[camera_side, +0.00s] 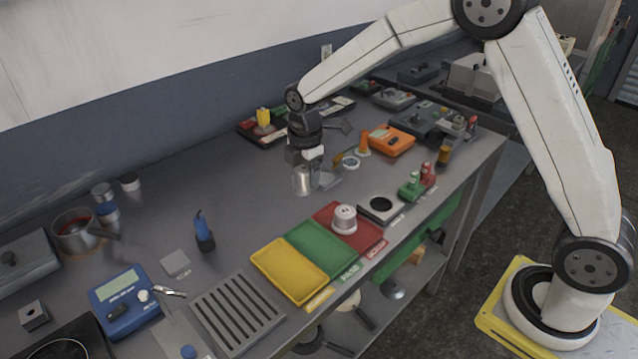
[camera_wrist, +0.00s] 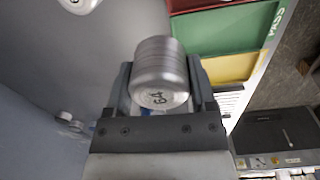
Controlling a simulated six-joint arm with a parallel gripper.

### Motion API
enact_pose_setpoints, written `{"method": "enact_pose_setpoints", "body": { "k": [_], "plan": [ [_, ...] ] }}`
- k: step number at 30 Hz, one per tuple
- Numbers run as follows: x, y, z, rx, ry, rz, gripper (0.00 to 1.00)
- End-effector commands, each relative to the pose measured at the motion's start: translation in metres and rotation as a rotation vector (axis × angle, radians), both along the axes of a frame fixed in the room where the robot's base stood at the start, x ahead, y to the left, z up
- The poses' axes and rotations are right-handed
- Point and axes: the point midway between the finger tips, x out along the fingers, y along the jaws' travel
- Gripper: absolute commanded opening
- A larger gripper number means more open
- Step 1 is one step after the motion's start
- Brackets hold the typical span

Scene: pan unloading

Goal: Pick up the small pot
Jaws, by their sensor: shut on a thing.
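A small silver metal pot, a short cylinder (camera_side: 302,183), is at my gripper (camera_side: 309,165) over the middle of the grey bench in the side view. In the wrist view the pot (camera_wrist: 161,62) sits between the two fingers of my gripper (camera_wrist: 160,88), with "64" marked on its near end. The fingers are shut on its sides. I cannot tell from these views whether its base touches the bench. Another silver pot with a white marked top (camera_side: 345,217) stands on the red tray (camera_side: 368,238).
Green (camera_side: 318,262) and yellow (camera_side: 272,262) trays adjoin the red one. A slotted rack (camera_side: 238,310) and blue meter (camera_side: 125,300) stand front left. A saucepan (camera_side: 75,228) is farther left. An orange box (camera_side: 392,140) stands behind right. Bench left of my gripper is clear.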

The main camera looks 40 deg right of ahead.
Motion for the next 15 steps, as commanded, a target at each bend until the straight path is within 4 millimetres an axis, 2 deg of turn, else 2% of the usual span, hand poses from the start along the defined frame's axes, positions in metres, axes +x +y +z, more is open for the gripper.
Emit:
{"method": "enact_pose_setpoints", "body": {
  "k": [6,15],
  "plan": [
    [-0.030,-0.002,0.014,0.000,-0.002,0.000,0.10],
    [-0.055,-0.004,0.025,0.000,-0.002,0.000,0.10]
  ]
}}
